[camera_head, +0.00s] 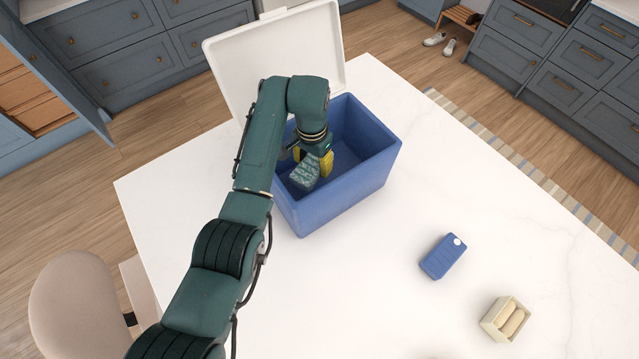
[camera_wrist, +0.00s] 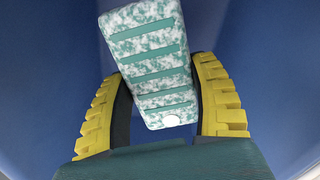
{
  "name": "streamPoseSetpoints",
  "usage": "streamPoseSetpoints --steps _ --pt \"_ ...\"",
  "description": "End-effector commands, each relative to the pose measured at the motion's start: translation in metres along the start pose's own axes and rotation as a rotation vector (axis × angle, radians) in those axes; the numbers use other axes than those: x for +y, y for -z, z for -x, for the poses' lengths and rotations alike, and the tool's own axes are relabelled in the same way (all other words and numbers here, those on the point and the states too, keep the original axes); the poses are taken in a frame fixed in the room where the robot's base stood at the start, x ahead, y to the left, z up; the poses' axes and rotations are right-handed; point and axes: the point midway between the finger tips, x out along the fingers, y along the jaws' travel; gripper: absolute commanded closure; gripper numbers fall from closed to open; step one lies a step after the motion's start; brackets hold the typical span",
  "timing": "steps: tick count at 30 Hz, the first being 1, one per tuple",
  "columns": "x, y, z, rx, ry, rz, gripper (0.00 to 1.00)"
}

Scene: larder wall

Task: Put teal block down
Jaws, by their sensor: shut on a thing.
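The teal block (camera_head: 305,172) is mottled teal and white with teal stripes. It also shows in the wrist view (camera_wrist: 152,62), where a small white round spot marks its near end. My gripper (camera_head: 313,160) has yellow ridged fingers and is shut on the block, one finger on each side. It holds the block inside the open blue box (camera_head: 345,197), below the rim. The white lid (camera_head: 235,65) of the box stands open at the back. I cannot tell whether the block touches the box floor.
On the white table (camera_head: 200,200) lie a blue block with a white spot (camera_head: 443,256) and a small cream box (camera_head: 506,319) with rounded pieces in it. A beige chair (camera_head: 80,305) stands at the lower left.

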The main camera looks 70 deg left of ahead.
Motion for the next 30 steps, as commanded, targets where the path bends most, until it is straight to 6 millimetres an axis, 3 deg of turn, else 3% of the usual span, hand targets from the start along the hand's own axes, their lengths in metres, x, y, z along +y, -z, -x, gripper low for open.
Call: streamPoseSetpoints --steps 4,14,25,26,30 --pt "0.001 -0.001 -0.033 -0.003 -0.002 -0.001 0.78" --pt "0.001 0.0 -0.081 -0.002 -0.001 -0.001 0.78" --pt "0.001 0.0 -0.088 0.0 0.0 -0.001 0.78" --pt "0.001 0.0 -0.088 -0.001 0.0 -0.001 0.33" --pt "0.001 -0.001 -0.088 -0.002 0.0 -0.001 0.11"
